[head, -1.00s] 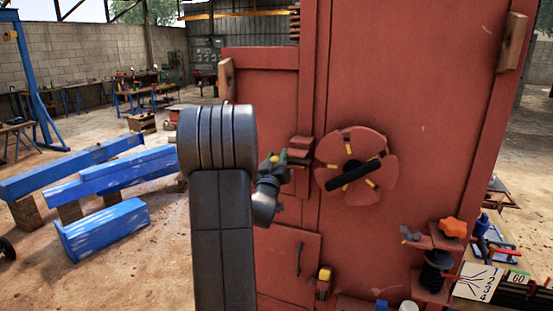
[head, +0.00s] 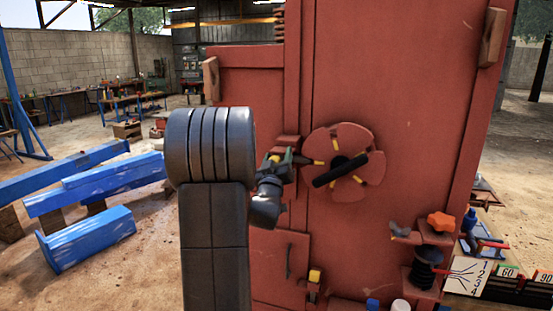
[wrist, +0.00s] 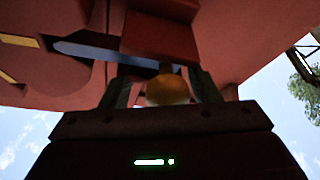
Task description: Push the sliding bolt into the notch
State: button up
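The red wheel (head: 343,165) with yellow marks and a black handle sits on the crusher's red front. The sliding bolt is a blue-grey bar (wrist: 105,53) under a red guide block (wrist: 160,38), with a round yellow knob (wrist: 167,90). The bar extends left from the knob to the wheel's rim (wrist: 60,75); I cannot tell how deep its tip sits in a notch. My gripper (wrist: 162,88) has its fingers on both sides of the knob, with a gap on the left and the right finger close to or touching it. In the head view my gripper (head: 296,160) is left of the wheel and hides the knob.
A yellow-topped latch (head: 314,276) and a door handle (head: 290,262) lie below. At right are an orange star knob (head: 440,222), a black spring-like part (head: 427,266) and a numbered plate (head: 470,276). Blue beams (head: 85,240) lie on the floor at left.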

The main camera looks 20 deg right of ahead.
jog(key=shift+a, duration=0.1)
jog(key=shift+s+a+f, duration=0.1)
jog(key=shift+s+f, duration=0.1)
jog(key=b+v, duration=0.4)
jog(key=v, duration=0.9)
jog(key=shift+r, duration=0.15)
jog(key=p+x, duration=0.4)
jog(key=x, duration=0.9)
jog(key=shift+w, duration=0.15)
jog(key=shift+w+r, duration=0.15)
jog(key=shift+w, duration=0.15)
jog(key=shift+a+p, duration=0.2)
jog(key=shift+p, duration=0.1)
